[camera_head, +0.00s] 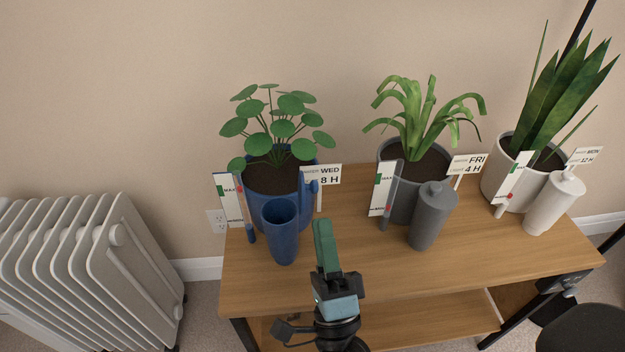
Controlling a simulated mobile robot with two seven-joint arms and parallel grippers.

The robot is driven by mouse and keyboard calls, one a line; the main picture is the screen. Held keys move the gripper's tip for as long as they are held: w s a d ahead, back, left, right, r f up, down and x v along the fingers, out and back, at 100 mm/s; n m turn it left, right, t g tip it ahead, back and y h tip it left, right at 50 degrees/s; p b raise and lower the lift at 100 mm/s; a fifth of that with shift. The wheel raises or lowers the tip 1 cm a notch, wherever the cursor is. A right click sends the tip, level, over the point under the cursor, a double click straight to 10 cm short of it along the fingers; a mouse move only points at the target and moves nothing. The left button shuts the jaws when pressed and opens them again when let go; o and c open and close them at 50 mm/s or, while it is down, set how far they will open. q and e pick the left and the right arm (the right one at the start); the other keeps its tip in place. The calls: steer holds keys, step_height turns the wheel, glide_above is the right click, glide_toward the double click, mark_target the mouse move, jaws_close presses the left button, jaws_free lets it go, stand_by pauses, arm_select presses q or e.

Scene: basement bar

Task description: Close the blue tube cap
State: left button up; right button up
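The blue tube (280,232) stands upright on the wooden table, in front of the blue pot (270,180). Its top is open and I see into it. A small blue piece (311,188) stands up behind its right rim; it looks like the cap swung open, but I cannot be sure. My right gripper (323,230) is in front of the table, right of the blue tube and apart from it in the picture. Its green fingers overlap in this view, so their gap is hidden. My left gripper is not in view.
A grey tube (432,216) and a white tube (554,204), both capped, stand to the right before potted plants. Marker cards stand by the pots. The wooden tabletop (350,262) is clear in front. A white radiator (85,265) stands left.

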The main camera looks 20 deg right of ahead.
mark_target(315, 192)
steer(key=shift+x, duration=3.85)
jaws_close()
